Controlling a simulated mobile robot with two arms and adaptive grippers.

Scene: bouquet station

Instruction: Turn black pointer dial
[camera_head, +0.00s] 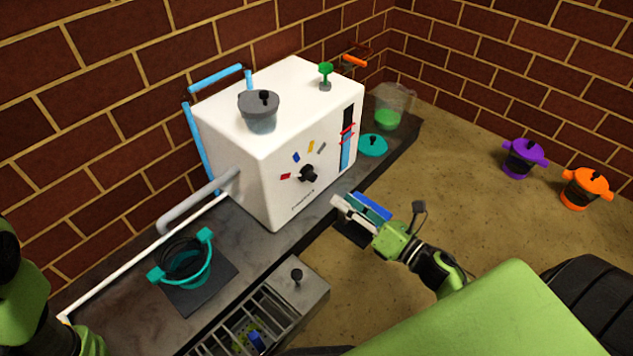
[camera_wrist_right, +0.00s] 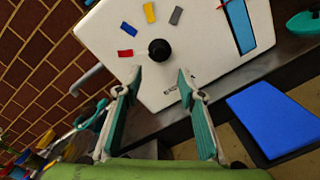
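The black pointer dial (camera_head: 308,174) is on the front face of the white machine (camera_head: 255,165). Coloured marks in red, blue, yellow and grey arc around its upper left side. In the right wrist view the dial (camera_wrist_right: 159,50) lies ahead of my right gripper (camera_wrist_right: 156,82), roughly between its fingers and beyond their tips. My right gripper (camera_head: 343,207) is open and empty, below and to the right of the dial in the head view, apart from it. Part of my left arm shows at the left edge of the head view, but its gripper is not visible.
A teal pot (camera_head: 185,262) stands on the counter left of the machine. A grey canister (camera_head: 260,110) and a green valve (camera_head: 326,72) are on top. A blue block (camera_wrist_right: 270,118) is right of my right gripper. Purple (camera_head: 523,158) and orange pots (camera_head: 585,188) stand far right.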

